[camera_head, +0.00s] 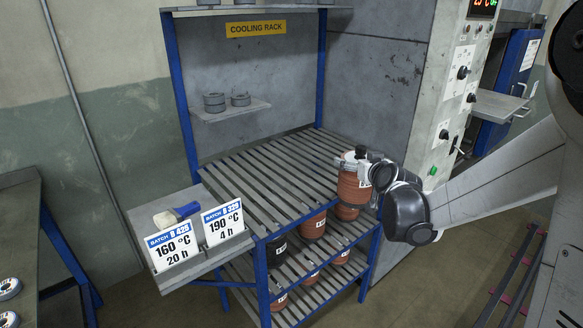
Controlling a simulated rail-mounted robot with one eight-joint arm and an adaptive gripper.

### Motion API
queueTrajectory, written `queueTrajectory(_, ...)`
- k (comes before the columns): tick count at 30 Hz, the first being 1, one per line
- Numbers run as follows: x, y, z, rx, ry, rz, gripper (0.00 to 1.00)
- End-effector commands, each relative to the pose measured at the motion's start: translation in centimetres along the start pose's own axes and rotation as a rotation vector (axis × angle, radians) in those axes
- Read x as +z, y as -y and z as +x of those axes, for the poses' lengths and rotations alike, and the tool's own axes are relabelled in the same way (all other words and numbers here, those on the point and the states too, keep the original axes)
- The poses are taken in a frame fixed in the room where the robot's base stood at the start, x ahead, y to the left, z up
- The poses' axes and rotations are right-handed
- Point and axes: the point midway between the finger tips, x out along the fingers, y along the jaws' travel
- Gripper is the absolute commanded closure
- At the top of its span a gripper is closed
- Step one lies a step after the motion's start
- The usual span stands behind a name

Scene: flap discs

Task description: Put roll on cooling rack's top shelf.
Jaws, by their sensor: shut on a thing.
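The cooling rack (264,258) has a blue frame and grey slatted shelves. Its top slatted shelf (270,180) is largely bare. My gripper (354,163) comes in from the right and is shut on the upper part of the roll. I cannot tell whether the roll's bottom touches the slats or hangs just above or beside them. The gripper's wrist hides part of the roll's right side.
Several rolls, including a reddish one (313,225) and a black one (275,250), stand on the lower shelf. Batch signs (223,223) and a brush (177,214) occupy the left side tray. Grey discs (214,102) sit on a small bracket shelf. A control cabinet (441,100) stands at right.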

Motion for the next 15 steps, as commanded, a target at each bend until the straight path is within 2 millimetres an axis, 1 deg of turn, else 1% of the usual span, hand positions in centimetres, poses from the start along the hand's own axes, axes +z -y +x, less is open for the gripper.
queueTrajectory(1, -0.9, 1.5, -0.6, -0.024, 0.000, -0.007, 0.64)
queueTrajectory(5, -2.6, 5.2, -2.1, -0.088, 0.001, -0.027, 0.64)
queueTrajectory(9, -4.3, 9.3, -4.1, -0.163, 0.002, -0.051, 0.64)
queueTrajectory(12, -5.4, 12.2, -5.7, -0.216, 0.000, -0.066, 0.64)
queueTrajectory(15, -6.3, 14.6, -7.1, -0.262, -0.003, -0.082, 0.64)
